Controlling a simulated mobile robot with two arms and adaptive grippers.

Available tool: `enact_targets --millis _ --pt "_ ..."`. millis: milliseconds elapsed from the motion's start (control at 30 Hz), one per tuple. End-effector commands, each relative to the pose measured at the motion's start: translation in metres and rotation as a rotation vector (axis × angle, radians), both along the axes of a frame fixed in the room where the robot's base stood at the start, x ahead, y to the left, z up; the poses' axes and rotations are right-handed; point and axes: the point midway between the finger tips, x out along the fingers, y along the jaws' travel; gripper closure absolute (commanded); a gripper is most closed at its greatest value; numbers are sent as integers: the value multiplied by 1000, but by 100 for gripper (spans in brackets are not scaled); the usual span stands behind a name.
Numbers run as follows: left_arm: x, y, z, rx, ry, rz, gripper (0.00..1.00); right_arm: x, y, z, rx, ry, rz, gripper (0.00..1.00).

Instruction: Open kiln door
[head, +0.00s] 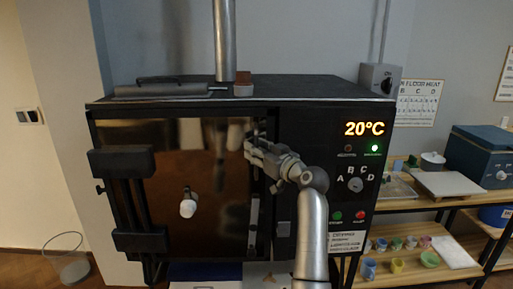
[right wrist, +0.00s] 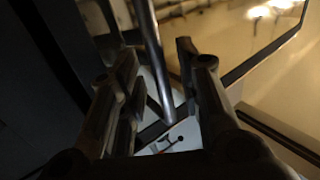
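The kiln (head: 330,110) is a large black box in the head view, with a 20°C display. Its glossy, reflective door (head: 160,225) looks closed, with heavy black hinge blocks (head: 122,161) on the left and a white knob (head: 188,208) near the middle. A grey upright handle (head: 254,225) runs along the door's right side. My right gripper (head: 253,140) is at the handle's upper part. In the right wrist view, the metal handle bar (right wrist: 152,45) passes between its two spread fingers, with gaps visible on both sides. My left gripper is out of view.
A control panel with a dial (head: 355,184) and buttons is right of the door. A shelf unit (head: 440,203) with small coloured pots stands at the right. A wire basket (head: 70,268) is on the floor at the left.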

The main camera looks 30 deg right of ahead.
Motion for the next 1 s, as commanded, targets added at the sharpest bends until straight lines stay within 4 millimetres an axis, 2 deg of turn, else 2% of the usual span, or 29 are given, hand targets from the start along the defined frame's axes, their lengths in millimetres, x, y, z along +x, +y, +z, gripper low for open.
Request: enact_targets --millis 367,600,633,1000 --pt "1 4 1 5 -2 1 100 4 0 0 0 1 0 68" --pt "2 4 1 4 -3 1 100 4 0 0 1 1 0 99" --pt "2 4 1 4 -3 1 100 4 0 0 1 1 0 100" --pt "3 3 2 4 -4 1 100 4 2 0 1 1 0 100"
